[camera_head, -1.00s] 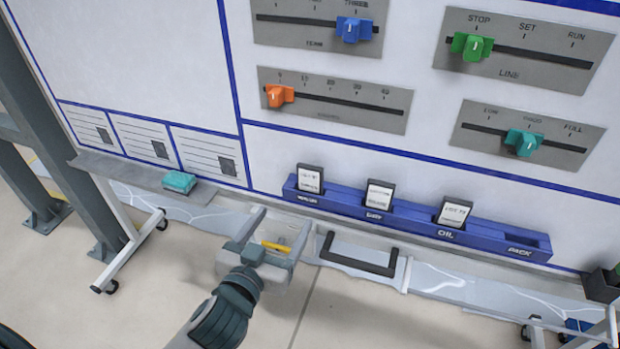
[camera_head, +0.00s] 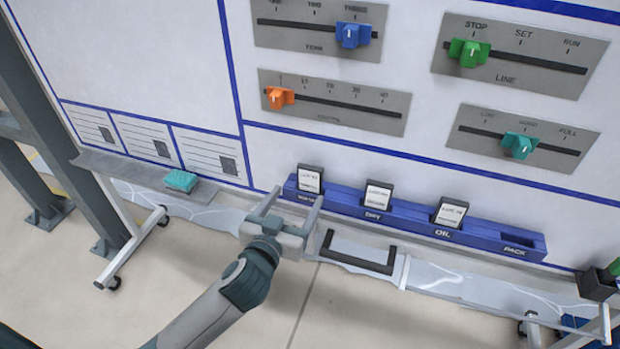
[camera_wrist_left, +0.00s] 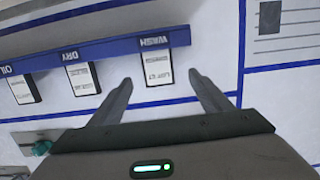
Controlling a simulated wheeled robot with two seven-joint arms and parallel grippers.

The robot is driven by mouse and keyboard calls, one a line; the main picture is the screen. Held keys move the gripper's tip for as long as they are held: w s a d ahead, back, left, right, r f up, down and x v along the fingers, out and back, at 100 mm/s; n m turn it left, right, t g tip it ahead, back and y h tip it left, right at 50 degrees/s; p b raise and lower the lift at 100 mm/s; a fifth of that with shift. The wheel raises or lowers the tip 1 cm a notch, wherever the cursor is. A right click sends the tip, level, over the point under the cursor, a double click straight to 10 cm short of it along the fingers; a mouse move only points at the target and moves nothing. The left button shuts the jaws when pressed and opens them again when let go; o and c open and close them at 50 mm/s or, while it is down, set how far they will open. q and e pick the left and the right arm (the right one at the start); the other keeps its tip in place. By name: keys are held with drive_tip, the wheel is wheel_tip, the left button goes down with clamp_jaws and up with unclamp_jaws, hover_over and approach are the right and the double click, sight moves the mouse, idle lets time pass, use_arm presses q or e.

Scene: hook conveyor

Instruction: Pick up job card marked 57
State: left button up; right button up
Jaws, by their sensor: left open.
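Three white job cards in dark frames stand in a blue rack (camera_head: 412,220) on the board's ledge: one in the leftmost slot (camera_head: 310,180), one in the DRY slot (camera_head: 378,195), one in the OIL slot (camera_head: 450,213). The PACK slot is empty. The card numbers are too small to read surely. My left gripper (camera_head: 292,205) is open and empty, just in front of the leftmost card. In the left wrist view, seen upside down, the WASH card (camera_wrist_left: 158,68) lies between the spread fingers, apart from both. The DRY card (camera_wrist_left: 83,79) and OIL card (camera_wrist_left: 24,88) are left of them.
A teal cloth-like block (camera_head: 180,181) lies on the grey ledge at left. A black handle (camera_head: 358,256) sits below the rack. Sliders such as the orange one (camera_head: 279,98) are above. A dark holder (camera_head: 598,284) stands at right.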

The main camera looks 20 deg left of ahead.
sight(309, 181)
use_arm(q)
drive_tip(key=shift+w+d+f+p, duration=0.1)
drive_tip(key=shift+w+f+p, duration=0.1)
drive_tip(key=shift+w, duration=0.9)
drive_tip(key=shift+w+f+p, duration=0.15)
drive_tip(key=shift+w+p, duration=0.05)
drive_tip(key=shift+w, duration=0.85)
drive_tip(key=shift+w+p, duration=0.45)
drive_tip(key=shift+w, duration=0.1)
drive_tip(key=w, duration=0.1)
drive_tip(key=w+p, duration=0.1)
drive_tip(key=shift+w+d+f, duration=0.25)
drive_tip(key=shift+w, duration=0.15)
drive_tip(key=shift+w+f, duration=0.25)
drive_tip(key=shift+w, duration=0.35)
drive_tip(key=c, duration=1.1)
drive_tip(key=shift+c, duration=0.2)
